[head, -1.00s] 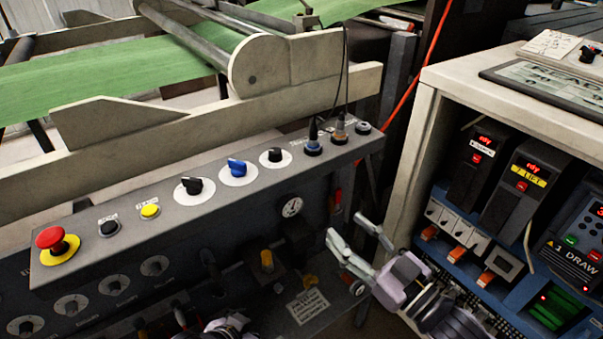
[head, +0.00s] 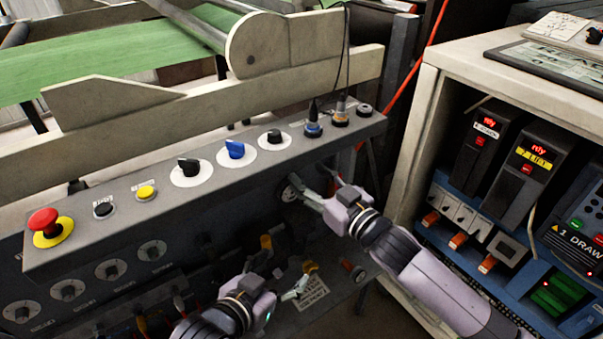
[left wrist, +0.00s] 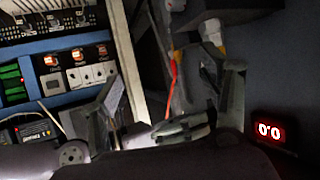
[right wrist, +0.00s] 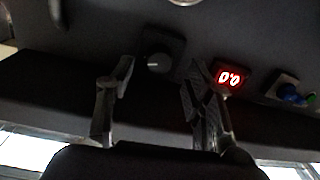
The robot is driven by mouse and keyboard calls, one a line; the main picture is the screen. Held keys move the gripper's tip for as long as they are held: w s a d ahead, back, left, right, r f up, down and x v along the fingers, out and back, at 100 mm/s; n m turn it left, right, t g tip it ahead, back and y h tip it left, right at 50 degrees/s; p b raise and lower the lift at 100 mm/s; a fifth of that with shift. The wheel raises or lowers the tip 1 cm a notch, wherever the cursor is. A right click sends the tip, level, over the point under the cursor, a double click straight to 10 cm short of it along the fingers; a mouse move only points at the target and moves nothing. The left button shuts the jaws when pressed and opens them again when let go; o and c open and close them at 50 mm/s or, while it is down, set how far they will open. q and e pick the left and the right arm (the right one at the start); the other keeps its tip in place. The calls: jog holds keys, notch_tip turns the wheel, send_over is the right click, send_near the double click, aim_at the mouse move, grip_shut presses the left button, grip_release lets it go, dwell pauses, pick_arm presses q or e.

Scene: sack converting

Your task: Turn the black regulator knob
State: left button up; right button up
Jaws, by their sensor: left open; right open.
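In the right wrist view a dark round knob (right wrist: 155,65) with a pale mark shows on a dark face, between and beyond the fingers of my right gripper (right wrist: 160,68). It looks like the regulator knob, but it is dim. In the head view my right gripper (head: 318,183) is open below the console's right part, in front of a round gauge (head: 290,190); I cannot make out the regulator there. My left gripper (head: 278,272) is open and lower, near the lower panel. Its spread fingers also show in the left wrist view (left wrist: 172,92). Both grippers look empty.
The sloped console top carries a red stop button (head: 45,226), black selectors (head: 188,167) and a blue selector (head: 235,149). A cabinet (head: 432,130) with drives stands at right. A red 0.0 display (right wrist: 229,78) is right of the knob in the right wrist view.

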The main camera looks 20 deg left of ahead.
pick_arm(q)
jog(key=r, duration=0.1)
jog(key=w+r+t, duration=0.1)
jog(key=w+d+r+t, duration=0.1)
jog(key=shift+r+h+b, duration=0.3)
jog(key=shift+r, duration=0.1)
pick_arm(e)
jog(key=x, duration=0.3)
jog(key=shift+w+a, duration=0.1)
jog(key=shift+a, duration=0.15)
grip_shut()
pick_arm(q)
jog(key=shift+f, duration=0.1)
